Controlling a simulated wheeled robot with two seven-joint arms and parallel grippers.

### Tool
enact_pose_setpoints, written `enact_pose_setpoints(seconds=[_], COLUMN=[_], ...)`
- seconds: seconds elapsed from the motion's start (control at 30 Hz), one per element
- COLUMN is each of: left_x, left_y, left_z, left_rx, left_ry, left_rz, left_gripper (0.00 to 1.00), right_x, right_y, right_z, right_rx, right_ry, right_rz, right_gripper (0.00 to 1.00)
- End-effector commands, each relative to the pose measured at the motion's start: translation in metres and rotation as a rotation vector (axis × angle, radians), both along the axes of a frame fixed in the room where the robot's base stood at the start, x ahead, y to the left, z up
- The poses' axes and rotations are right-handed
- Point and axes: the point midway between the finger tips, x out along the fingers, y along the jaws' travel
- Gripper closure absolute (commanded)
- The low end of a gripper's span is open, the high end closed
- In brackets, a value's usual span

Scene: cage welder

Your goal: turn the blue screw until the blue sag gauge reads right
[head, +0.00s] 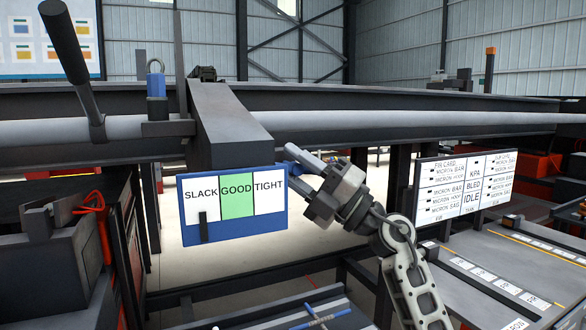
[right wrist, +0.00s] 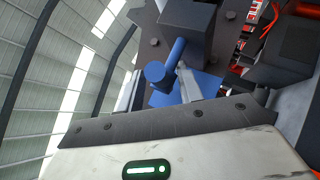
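The blue sag gauge (head: 280,228) hangs under the dark beam, with SLACK, GOOD and TIGHT fields. Its black pointer (head: 203,226) stands in the SLACK field. My right gripper (head: 296,180) is at the gauge's right edge, its fingers apart. The blue screw (right wrist: 156,72) shows in the right wrist view as a round blue end on a short bar, between the pale fingers. In the head view only a small blue bit (head: 290,166) shows by the upper finger. I cannot tell whether a finger touches the screw. My left gripper is not in view.
A dark beam (head: 225,120) and a grey pipe (head: 400,122) run above. A black-handled lever (head: 70,50) and a blue padlock-like part (head: 156,82) are at upper left. A white panel (head: 465,185) stands right. A blue cross-shaped part (head: 322,319) lies low in the middle.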

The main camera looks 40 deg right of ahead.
Motion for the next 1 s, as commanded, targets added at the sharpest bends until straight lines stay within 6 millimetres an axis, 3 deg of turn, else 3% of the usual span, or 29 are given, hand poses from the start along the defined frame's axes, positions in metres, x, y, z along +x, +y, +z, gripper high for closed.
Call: enact_pose_setpoints(seconds=[0.17,0.33,0.8,1.0], left_x=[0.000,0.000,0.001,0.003], left_y=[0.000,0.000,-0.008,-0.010], left_z=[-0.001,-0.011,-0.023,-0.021], left_rx=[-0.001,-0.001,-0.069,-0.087], left_ry=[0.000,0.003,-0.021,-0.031], left_rz=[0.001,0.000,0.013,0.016], left_gripper=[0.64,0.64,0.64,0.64], right_x=[0.000,-0.014,-0.096,-0.115], right_y=[0.000,-0.008,-0.051,-0.062], right_z=[-0.003,-0.016,-0.071,-0.082], right_rx=[0.000,0.000,0.002,0.001], right_ry=[0.005,0.008,0.005,0.002], right_rz=[0.002,0.000,-0.001,-0.001], right_gripper=[0.64,0.64,0.64,0.64])
